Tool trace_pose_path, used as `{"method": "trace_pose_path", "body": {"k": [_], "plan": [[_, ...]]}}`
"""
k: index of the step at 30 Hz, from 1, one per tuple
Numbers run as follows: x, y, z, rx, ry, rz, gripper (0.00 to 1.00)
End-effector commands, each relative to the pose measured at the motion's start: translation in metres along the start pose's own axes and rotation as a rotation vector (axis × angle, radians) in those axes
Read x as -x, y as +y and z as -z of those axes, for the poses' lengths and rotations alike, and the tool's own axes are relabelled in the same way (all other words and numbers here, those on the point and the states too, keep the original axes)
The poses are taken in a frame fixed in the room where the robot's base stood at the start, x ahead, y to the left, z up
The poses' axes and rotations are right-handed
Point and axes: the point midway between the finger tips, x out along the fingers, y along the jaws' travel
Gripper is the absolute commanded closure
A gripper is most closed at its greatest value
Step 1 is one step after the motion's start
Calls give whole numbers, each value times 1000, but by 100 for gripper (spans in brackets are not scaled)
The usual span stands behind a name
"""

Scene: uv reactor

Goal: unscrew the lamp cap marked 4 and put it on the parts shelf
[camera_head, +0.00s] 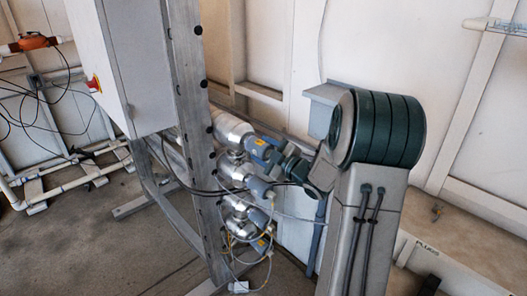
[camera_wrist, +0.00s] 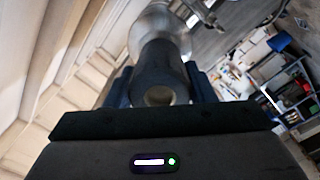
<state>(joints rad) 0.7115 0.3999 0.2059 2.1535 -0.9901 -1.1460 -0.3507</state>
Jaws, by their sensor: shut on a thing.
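In the wrist view my gripper (camera_wrist: 160,88) is shut on a dark cylindrical lamp cap (camera_wrist: 161,62), one blue finger on each side. The cap's round end faces the camera, and a silver metal housing is right behind it. In the head view my gripper (camera_head: 262,151) is at the uppermost visible silver fitting (camera_head: 230,130) of the reactor, and it largely hides the held cap. Other grey-blue caps (camera_head: 258,187) with cables sit below it. I cannot read a number on the held cap. A grey ledge (camera_head: 322,94) on the wall, behind my arm, may be the parts shelf.
A perforated metal post (camera_head: 190,110) and a grey cabinet (camera_head: 125,55) stand left of the fittings. Loose cables (camera_head: 268,225) hang around the lower caps. White pipes (camera_head: 85,172) run along the floor at left.

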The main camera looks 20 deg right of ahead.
Motion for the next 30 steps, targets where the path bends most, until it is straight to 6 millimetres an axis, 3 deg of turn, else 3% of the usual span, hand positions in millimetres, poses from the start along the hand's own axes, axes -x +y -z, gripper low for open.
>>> {"method": "trace_pose_path", "body": {"k": [30], "plan": [[0,-2,-2,271,1,0,83]]}}
